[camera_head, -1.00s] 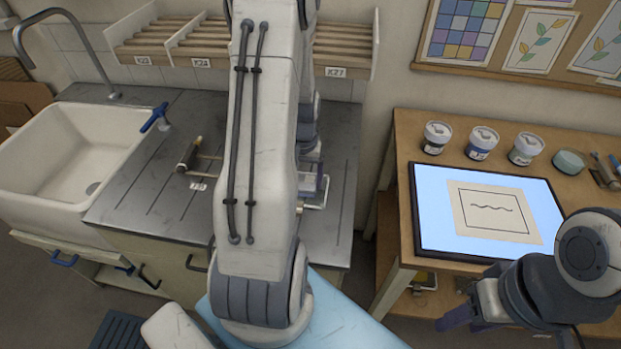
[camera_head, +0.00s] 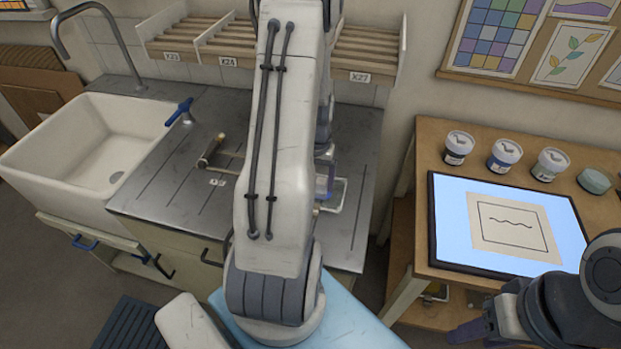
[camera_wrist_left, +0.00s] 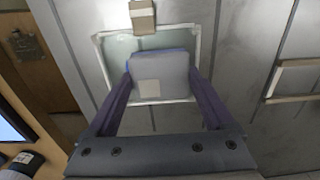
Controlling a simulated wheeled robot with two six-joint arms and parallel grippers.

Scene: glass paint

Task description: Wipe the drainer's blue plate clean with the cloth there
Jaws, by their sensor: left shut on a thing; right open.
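A pale, greenish, glassy plate (camera_wrist_left: 118,45) with a whitish border lies flat on the metal drainer (camera_head: 190,190); its colour looks more green than blue. Part of the plate shows beside my left arm in the head view (camera_head: 339,196). My left gripper (camera_wrist_left: 163,82) is shut on a grey folded cloth (camera_wrist_left: 172,68) with a pale square patch. The cloth is over the plate and hides part of it; I cannot tell whether they touch. A thin blue edge shows along the cloth. My right gripper (camera_head: 468,334) is open and empty, in front of the right table.
The sink (camera_head: 95,150) is left of the drainer. A small tan block (camera_wrist_left: 142,16) is at the plate's far edge. The right table holds lidded jars (camera_head: 504,154) and a lit panel (camera_head: 455,215).

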